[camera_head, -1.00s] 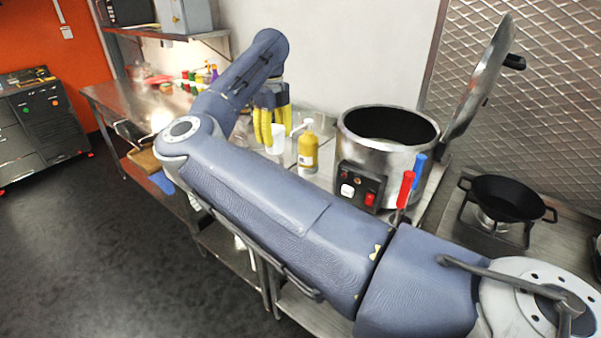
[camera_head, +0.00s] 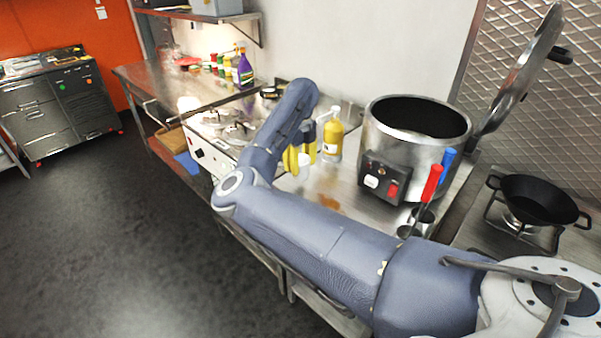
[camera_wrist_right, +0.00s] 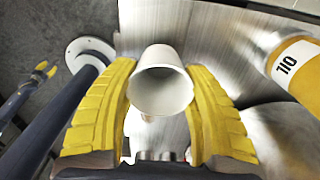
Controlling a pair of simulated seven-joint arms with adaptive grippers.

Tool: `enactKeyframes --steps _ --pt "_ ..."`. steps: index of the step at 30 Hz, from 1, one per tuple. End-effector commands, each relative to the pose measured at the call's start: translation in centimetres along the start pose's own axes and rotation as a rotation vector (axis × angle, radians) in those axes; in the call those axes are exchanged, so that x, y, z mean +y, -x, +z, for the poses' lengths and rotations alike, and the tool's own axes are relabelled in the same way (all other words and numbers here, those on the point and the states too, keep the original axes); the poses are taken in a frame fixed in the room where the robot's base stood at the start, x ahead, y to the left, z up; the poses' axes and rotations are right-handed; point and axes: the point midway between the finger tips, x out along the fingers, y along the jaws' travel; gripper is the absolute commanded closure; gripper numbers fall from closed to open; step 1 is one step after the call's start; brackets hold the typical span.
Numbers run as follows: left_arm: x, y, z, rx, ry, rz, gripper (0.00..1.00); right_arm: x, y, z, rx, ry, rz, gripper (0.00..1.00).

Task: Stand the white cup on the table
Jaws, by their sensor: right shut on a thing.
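The white cup (camera_wrist_right: 163,80) is between the yellow fingers of my right gripper (camera_wrist_right: 162,100), which is shut on it. In the wrist view its open mouth faces the camera, and the metal table (camera_wrist_right: 215,40) lies beyond it. In the head view the cup (camera_head: 304,159) shows only in part between the fingers of my right gripper (camera_head: 299,158), low over the table (camera_head: 345,195). I cannot tell whether its base touches the table. Small yellow tips at the left of the wrist view look like my left gripper (camera_wrist_right: 45,70), far off; its opening is unclear.
A yellow oil bottle (camera_head: 332,138) stands right behind the gripper; it also shows in the wrist view (camera_wrist_right: 298,68). A large steel pot (camera_head: 400,150) is to the right. A white-fronted stove (camera_head: 210,155) is to the left. Bare tabletop lies in front of the pot.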

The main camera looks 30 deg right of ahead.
Motion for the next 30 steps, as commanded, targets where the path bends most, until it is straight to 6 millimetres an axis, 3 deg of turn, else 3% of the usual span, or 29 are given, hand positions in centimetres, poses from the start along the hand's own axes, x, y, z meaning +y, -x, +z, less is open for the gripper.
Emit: enactKeyframes --steps 7,23,24,30 --pt "0.0 0.0 0.0 0.0 0.0 0.0 0.56 -0.1 -2.9 -0.1 0.003 0.001 0.0 0.82" --pt "0.0 0.0 0.0 0.0 0.0 0.0 0.56 0.0 -3.7 -0.1 0.002 0.0 0.0 0.82" --pt "0.0 0.0 0.0 0.0 0.0 0.0 0.56 0.0 -3.7 -0.1 0.002 0.0 0.001 0.49" --pt "0.0 0.0 0.0 0.0 0.0 0.0 0.56 0.0 -3.7 -0.1 0.001 0.0 0.0 0.29"
